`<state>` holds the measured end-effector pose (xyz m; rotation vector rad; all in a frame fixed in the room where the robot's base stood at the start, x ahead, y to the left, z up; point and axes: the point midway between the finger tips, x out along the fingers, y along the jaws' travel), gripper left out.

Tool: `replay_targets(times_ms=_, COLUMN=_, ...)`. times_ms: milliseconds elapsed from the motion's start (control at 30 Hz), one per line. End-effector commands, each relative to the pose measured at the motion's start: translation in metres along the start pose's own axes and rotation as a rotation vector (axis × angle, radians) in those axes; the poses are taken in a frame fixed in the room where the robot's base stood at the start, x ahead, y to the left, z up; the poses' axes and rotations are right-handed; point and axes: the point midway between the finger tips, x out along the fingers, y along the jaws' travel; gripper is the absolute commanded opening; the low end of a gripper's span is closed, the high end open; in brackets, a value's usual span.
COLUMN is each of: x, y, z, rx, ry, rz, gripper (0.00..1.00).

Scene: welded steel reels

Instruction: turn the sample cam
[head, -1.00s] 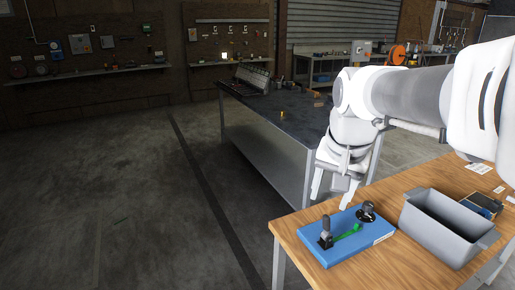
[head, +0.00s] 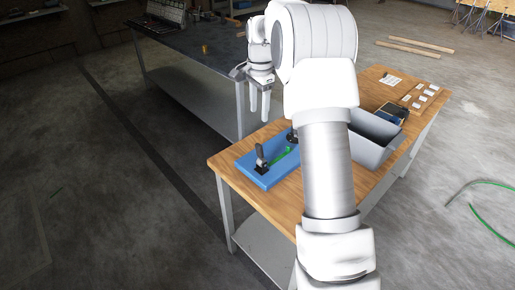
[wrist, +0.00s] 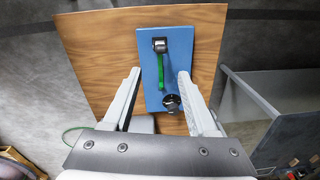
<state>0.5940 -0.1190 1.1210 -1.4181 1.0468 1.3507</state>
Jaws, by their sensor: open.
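A blue board (head: 262,176) lies on the wooden table. It bears a black block with an upright grey-black lever (head: 260,158), a green bar (head: 285,153) and a black round part (head: 291,136), partly behind my arm. I cannot tell for sure which part is the sample cam. In the wrist view the block (wrist: 160,46) is at the top, the green bar (wrist: 154,80) runs down from it, and the round part (wrist: 172,103) is lower. My gripper (head: 260,118) is open and empty, above the board's far side. In the wrist view its fingers (wrist: 160,72) flank the board without touching it.
A grey bin (head: 372,140) stands right of the board on the wooden table (head: 225,162), partly behind my arm. A dark workbench (head: 185,45) stands behind. Several small pale items (head: 418,97) lie at the table's far right. Green hose (head: 480,205) lies on the floor.

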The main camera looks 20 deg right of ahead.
Motion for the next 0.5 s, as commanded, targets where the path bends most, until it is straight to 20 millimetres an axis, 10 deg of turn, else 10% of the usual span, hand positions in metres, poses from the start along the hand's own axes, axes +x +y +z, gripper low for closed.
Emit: replay_targets(times_ms=500, x=0.058, y=-0.005, z=-0.009, rx=0.057, ry=-0.011, rz=0.02, gripper=0.58)
